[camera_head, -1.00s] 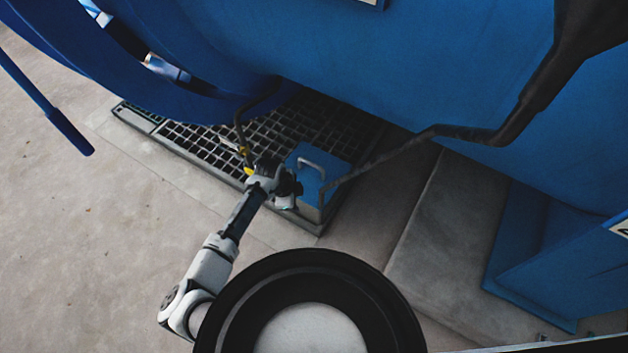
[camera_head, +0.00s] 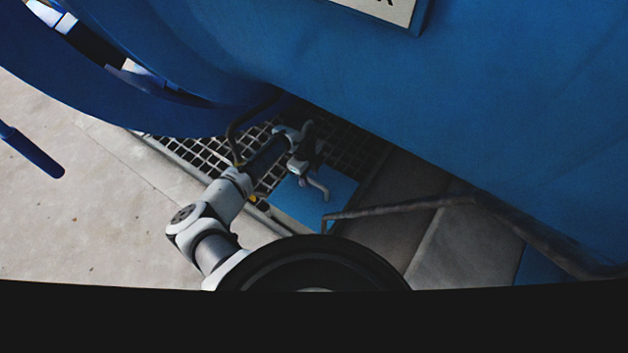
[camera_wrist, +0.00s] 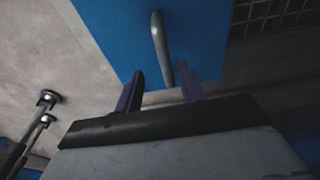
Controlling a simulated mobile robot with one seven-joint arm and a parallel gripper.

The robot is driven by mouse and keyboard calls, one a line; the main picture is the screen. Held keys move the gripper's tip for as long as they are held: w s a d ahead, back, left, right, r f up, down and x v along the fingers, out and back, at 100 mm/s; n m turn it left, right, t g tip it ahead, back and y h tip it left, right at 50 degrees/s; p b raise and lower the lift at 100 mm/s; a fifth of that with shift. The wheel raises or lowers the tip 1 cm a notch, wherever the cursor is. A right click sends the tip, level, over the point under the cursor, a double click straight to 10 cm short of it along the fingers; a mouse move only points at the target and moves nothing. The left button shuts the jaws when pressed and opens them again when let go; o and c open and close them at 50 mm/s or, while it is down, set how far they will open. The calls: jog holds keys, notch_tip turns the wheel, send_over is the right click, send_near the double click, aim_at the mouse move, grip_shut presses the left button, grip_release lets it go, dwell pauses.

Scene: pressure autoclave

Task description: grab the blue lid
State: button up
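The blue lid (camera_head: 334,190) is a flat blue plate with a grey bar handle (camera_head: 319,187), low down beside the grating in the head view. The lid (camera_wrist: 105,38) fills the upper middle of the wrist view, with its handle (camera_wrist: 159,42) standing out from it. My gripper (camera_head: 305,163) is over the far part of the lid, close to the handle. In the wrist view my gripper (camera_wrist: 161,85) has two dark purple fingers spread apart. The near end of the handle appears between the fingertips. Contact cannot be told.
A metal grating (camera_head: 195,153) lies behind the lid. The large blue vessel (camera_head: 460,110) overhangs it. A dark pipe (camera_head: 400,206) runs close to the lid's right side. Open concrete floor (camera_head: 75,220) is at the left.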

jog(key=f, duration=0.2)
jog(key=d+f+b, duration=0.1)
jog(key=f, duration=0.3)
jog(key=shift+s+d+b, duration=0.15)
jog(key=shift+d+b, duration=0.15)
jog(key=shift+f, duration=0.6)
jog(key=shift+f+b, duration=0.25)
jog(key=shift+b, duration=0.15)
grip_shut()
dwell(1.1)
